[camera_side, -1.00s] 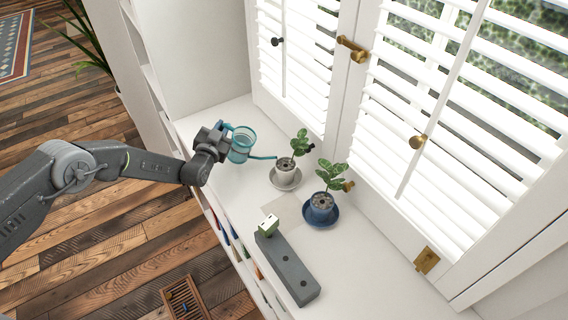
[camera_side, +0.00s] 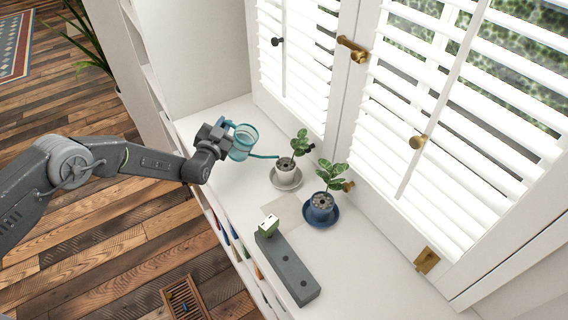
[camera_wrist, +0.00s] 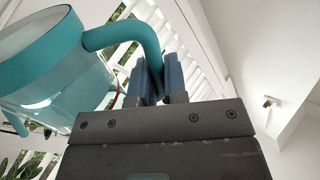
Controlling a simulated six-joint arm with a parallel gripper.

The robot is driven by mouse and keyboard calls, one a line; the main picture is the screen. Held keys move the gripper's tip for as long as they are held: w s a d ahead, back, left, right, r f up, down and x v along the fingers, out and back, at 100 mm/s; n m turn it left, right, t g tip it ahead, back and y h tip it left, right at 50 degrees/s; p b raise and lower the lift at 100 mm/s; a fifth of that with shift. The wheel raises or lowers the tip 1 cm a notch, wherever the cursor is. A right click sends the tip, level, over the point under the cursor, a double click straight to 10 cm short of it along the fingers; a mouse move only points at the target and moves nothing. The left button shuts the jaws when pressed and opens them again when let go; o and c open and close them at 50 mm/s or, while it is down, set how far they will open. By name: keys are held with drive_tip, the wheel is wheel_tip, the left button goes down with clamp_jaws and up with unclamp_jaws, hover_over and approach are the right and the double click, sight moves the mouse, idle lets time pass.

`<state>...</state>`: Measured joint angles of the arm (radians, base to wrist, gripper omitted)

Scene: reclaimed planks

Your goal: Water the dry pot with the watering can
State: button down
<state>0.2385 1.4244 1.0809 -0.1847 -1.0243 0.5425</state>
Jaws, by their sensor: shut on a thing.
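My gripper (camera_side: 225,127) is shut on the handle of the teal, see-through watering can (camera_side: 242,143). The wrist view shows my blue-padded fingers (camera_wrist: 159,80) around the handle and the can (camera_wrist: 50,65) at the left. The can is held above the white sill, and its thin spout points right. The spout tip is close to the white pot (camera_side: 286,169), which holds a leafy plant on a pale saucer. A blue pot (camera_side: 321,204) with a similar plant stands on a blue saucer to the right. I cannot tell which pot is dry, and I see no water flowing.
Louvered shutters (camera_side: 440,90) with brass knobs stand close behind the pots. The sill's right part is clear.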

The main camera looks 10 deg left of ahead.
drive_tip(key=shift+d+r, duration=0.1)
drive_tip(key=shift+r, duration=0.2)
drive_tip(key=shift+n, duration=0.6)
drive_tip(key=f, duration=0.1)
drive_tip(key=a+f, duration=0.2)
drive_tip(key=shift+w+f, duration=0.15)
drive_tip(key=shift+f, duration=0.2)
drive_tip(key=shift+w+a+r+n+g, duration=0.15)
drive_tip(key=shift+a+r+n, duration=0.2)
drive_tip(key=shift+r+n, duration=0.25)
drive_tip(key=shift+w+a+r+n+g, duration=0.15)
drive_tip(key=shift+a+r+n, duration=0.25)
drive_tip(key=shift+r, duration=0.25)
drive_tip(key=shift+w+a+n, duration=0.2)
drive_tip(key=shift+a+n, duration=0.4)
drive_tip(key=shift+n, duration=0.4)
